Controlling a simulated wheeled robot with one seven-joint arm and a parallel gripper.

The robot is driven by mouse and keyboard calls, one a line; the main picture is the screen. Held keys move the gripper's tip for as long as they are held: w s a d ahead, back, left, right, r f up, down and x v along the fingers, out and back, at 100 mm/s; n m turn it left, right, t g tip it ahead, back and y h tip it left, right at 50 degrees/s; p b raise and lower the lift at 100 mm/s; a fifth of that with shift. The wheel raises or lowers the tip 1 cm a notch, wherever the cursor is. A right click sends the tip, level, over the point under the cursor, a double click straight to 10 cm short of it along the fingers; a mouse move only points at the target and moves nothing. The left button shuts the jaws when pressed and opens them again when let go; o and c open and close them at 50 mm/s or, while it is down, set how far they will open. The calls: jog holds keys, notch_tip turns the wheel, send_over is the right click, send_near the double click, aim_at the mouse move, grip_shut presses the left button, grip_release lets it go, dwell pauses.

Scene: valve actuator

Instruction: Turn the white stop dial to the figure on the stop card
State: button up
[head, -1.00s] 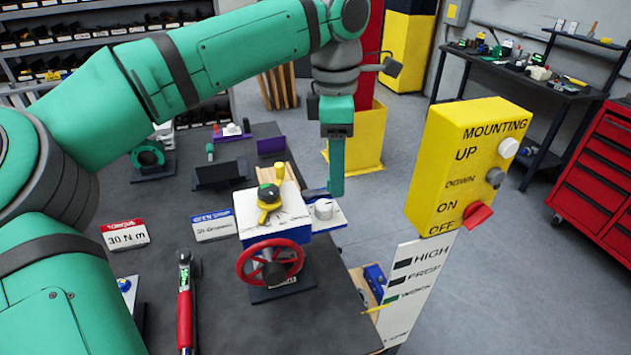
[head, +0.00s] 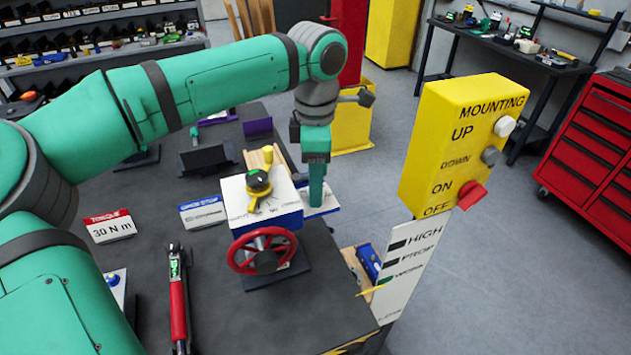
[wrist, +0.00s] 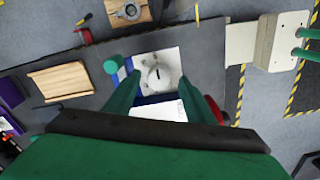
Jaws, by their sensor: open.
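The white stop dial (wrist: 154,76) shows in the wrist view, a round knob with a dark pointer line, on a white plate (wrist: 171,60) with a blue edge. Small marks around it are too blurred to read. My gripper (wrist: 159,78) is open, its two green fingers on either side of the dial with a gap to each. In the head view my gripper (head: 316,203) points down over the plate (head: 326,207) and hides the dial. The stop card (head: 204,212), white with a blue header, stands left of the valve actuator (head: 262,213); its figure is too small to read surely.
The actuator has a yellow-and-black knob (head: 259,184) on top and a red handwheel (head: 262,251) in front. A torque card (head: 109,227) reads 30 N m. A red-handled torque wrench (head: 178,300) lies nearby. A yellow switch box (head: 463,150) stands to the right.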

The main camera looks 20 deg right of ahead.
jog(key=shift+f, duration=0.3)
jog(key=shift+w, duration=0.1)
jog(key=c, duration=1.1)
jog(key=shift+o, duration=0.2)
jog(key=shift+n, duration=0.3)
jog(key=n, duration=0.2)
jog(key=shift+a+n, duration=0.1)
jog(key=shift+n, duration=2.4)
